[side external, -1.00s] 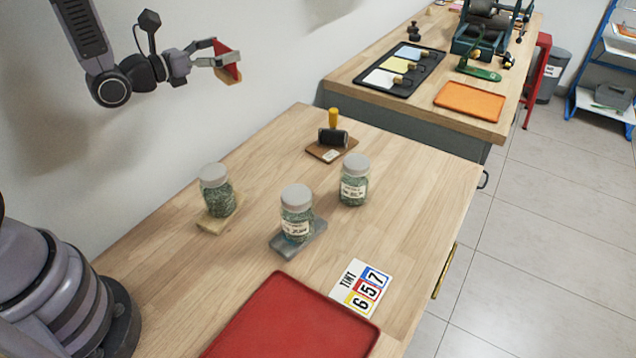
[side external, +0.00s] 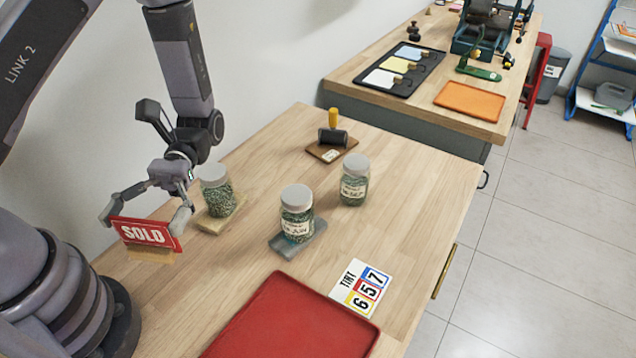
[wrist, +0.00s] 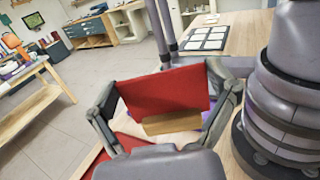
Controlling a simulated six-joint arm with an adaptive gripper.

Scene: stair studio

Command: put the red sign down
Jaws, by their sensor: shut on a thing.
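The sign is upright, near my base on the left of the wooden table (side external: 230,270). I cannot tell whether its foot touches the table. In the wrist view, the plain red back of the sign (wrist: 165,92) fills the space between the fingers, with the wooden foot below it.
Several lidded jars stand mid-table, including one (side external: 216,190) on a wooden block just right of my gripper and one (side external: 296,214) on a grey block. A red tray (side external: 295,325) and a tint card (side external: 361,288) lie in front. A roller (side external: 333,137) stands behind.

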